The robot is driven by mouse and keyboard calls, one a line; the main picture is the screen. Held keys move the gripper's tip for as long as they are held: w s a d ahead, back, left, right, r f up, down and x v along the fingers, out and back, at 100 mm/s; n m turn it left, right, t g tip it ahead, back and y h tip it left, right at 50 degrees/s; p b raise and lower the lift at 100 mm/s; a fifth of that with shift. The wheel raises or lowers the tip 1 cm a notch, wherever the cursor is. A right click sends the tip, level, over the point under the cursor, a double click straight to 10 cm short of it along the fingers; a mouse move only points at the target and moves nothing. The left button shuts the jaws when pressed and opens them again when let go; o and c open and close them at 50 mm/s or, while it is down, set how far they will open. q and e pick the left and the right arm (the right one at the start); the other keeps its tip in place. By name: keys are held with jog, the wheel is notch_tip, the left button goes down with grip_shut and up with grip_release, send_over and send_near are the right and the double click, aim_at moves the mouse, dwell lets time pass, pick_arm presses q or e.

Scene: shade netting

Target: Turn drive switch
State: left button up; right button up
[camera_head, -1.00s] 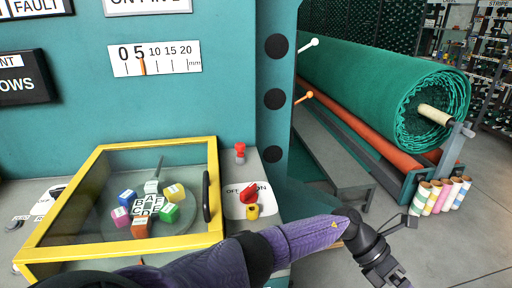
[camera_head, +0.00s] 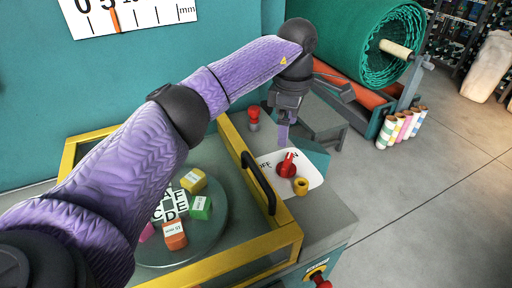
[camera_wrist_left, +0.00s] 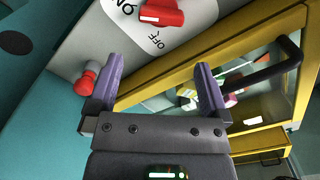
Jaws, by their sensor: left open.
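The drive switch is a red rotary knob (camera_head: 287,165) on a white plate (camera_head: 312,181) marked OFF and ON, on the grey panel right of the yellow-framed guard. I cannot tell which mark it points at. It also shows at the top of the left wrist view (camera_wrist_left: 162,12), beyond the fingertips. My left gripper (camera_head: 285,136) is open and empty, pointing down just behind and above the knob, apart from it as far as I see. In the left wrist view its two purple fingers (camera_wrist_left: 158,70) are spread. My right gripper is in no view.
A yellow knob-like part (camera_head: 301,186) sits beside the switch. A red-topped post (camera_head: 254,116) stands behind it. The guard's black handle (camera_head: 258,182) rises to the left. A green netting roll (camera_head: 370,40) and striped tubes (camera_head: 402,124) are at the right; the floor is open there.

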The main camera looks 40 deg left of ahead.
aim_at(287, 160)
pick_arm(q)
jog(key=f, duration=0.3)
jog(key=f+b, duration=0.1)
jog(key=f, duration=0.4)
jog(key=shift+d+f, duration=0.35)
jog(key=shift+f, duration=0.55)
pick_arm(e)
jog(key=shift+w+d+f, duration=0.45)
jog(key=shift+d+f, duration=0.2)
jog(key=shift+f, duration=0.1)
pick_arm(q)
jog(key=shift+c, duration=0.7)
jog(key=c, duration=0.8)
jog(key=shift+r, duration=0.1)
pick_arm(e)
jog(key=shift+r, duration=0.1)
